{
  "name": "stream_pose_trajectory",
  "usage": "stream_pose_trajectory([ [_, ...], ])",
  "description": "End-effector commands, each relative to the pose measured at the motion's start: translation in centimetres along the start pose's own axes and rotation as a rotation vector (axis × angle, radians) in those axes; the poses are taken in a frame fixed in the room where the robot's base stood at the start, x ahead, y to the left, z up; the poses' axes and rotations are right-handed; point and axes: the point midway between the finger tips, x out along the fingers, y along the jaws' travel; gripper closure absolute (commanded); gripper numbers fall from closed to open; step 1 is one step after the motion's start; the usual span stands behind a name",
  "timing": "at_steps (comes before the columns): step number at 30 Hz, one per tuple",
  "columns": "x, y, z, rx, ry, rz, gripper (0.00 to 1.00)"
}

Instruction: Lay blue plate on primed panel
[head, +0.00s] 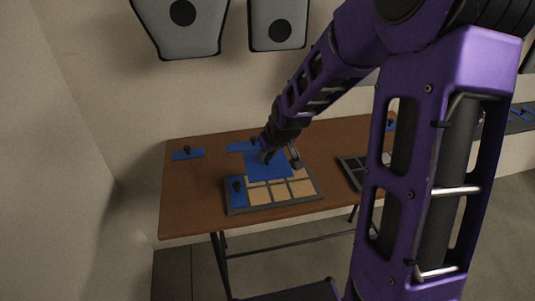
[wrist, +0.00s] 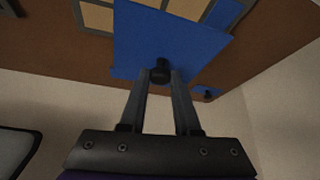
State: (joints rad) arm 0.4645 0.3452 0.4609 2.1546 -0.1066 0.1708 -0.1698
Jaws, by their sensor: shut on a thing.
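A square blue plate (head: 268,168) with a black knob (wrist: 160,70) hangs from my gripper (head: 268,153). My gripper's fingers, also in the wrist view (wrist: 160,80), are shut on the knob. In the head view the plate overlaps the far edge of a dark-framed panel with tan squares (head: 302,188). I cannot tell whether it touches the panel. The panel, partly hidden by the plate, also shows at the top of the wrist view (wrist: 97,16). A smaller blue plate (head: 238,197) with a knob lies on the panel's left end.
The brown table (head: 190,205) carries a blue plate (head: 187,155) at the back left and another blue piece (head: 239,147) behind the held plate. A dark gridded panel (head: 353,172) lies at right, partly hidden by my arm. The table's left front is clear.

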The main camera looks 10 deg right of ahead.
Motion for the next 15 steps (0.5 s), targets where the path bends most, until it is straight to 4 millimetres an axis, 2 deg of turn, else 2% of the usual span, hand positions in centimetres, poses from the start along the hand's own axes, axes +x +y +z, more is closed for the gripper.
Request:
stream_pose_trajectory([
  [15,3.6,0.0,2.1,-0.001,0.0,0.0,1.0],
])
